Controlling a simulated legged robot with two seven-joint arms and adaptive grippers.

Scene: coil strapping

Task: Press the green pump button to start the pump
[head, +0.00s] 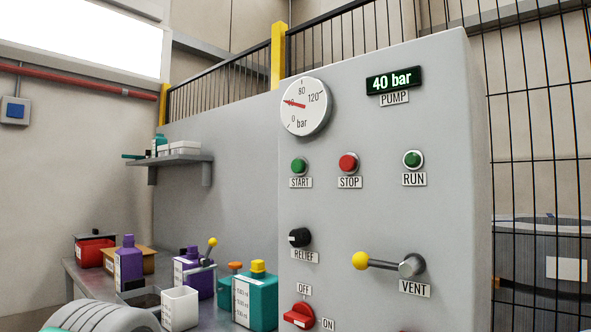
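The green START button (299,166) sits on the upper left of the grey pump panel (450,210), above its START label. The red STOP button (348,163) is to its right. A green RUN lamp or button (413,159) is further right. The round gauge (305,106) has a red needle near the 40 mark. Neither of my grippers is in view, and nothing covers the START button.
Below are a black RELIEF knob (300,237), a yellow-tipped VENT lever (361,261) and a red OFF/ON switch (299,315). Several bottles, such as a teal one (262,295), stand on a bench at left. A shelf (180,159) juts from the wall. Black mesh (535,120) stands at right.

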